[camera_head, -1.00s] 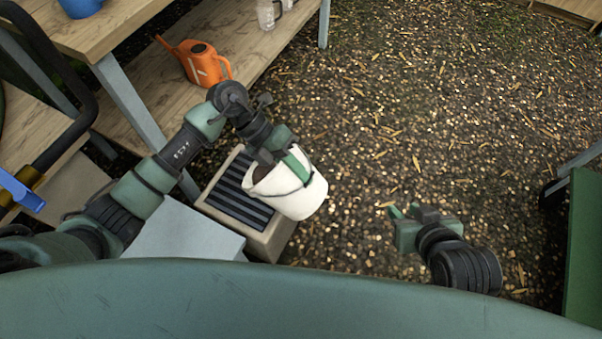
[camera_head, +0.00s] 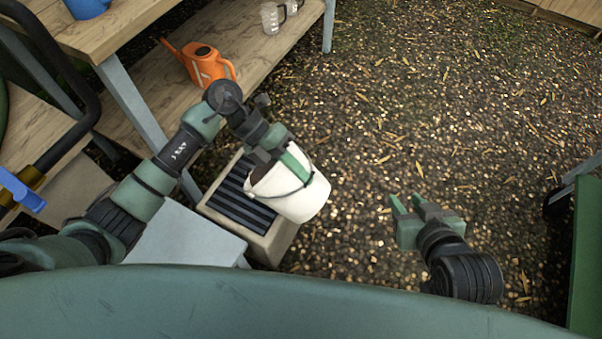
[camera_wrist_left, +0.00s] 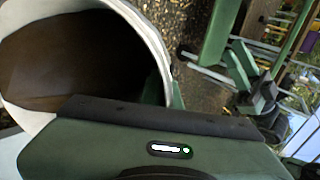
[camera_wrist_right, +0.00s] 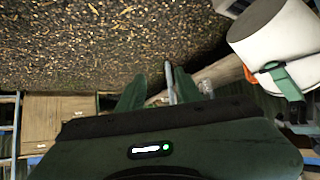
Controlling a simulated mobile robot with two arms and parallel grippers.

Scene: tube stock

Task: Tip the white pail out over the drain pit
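The white pail (camera_head: 304,201) hangs tilted beside and partly above the drain pit (camera_head: 272,245), a dark slatted grate in a pale concrete frame. My left gripper (camera_head: 293,165) is shut on the pail's wall near the rim, a green finger lying along its outside. In the left wrist view the pail's rim (camera_wrist_left: 150,33) surrounds a brown inside; I cannot tell how full it is. The right wrist view shows the pail (camera_wrist_right: 278,42) at upper right. My right gripper (camera_head: 407,202) is open and empty, to the right of the pail, fingers apart.
An orange watering can (camera_head: 207,67) and clear jugs (camera_head: 271,17) stand on the wooden bench's lower shelf (camera_head: 255,50) at upper left. A blue container (camera_head: 88,7) sits above. A green-topped stand (camera_head: 588,250) is at right. Gravel ground between is clear.

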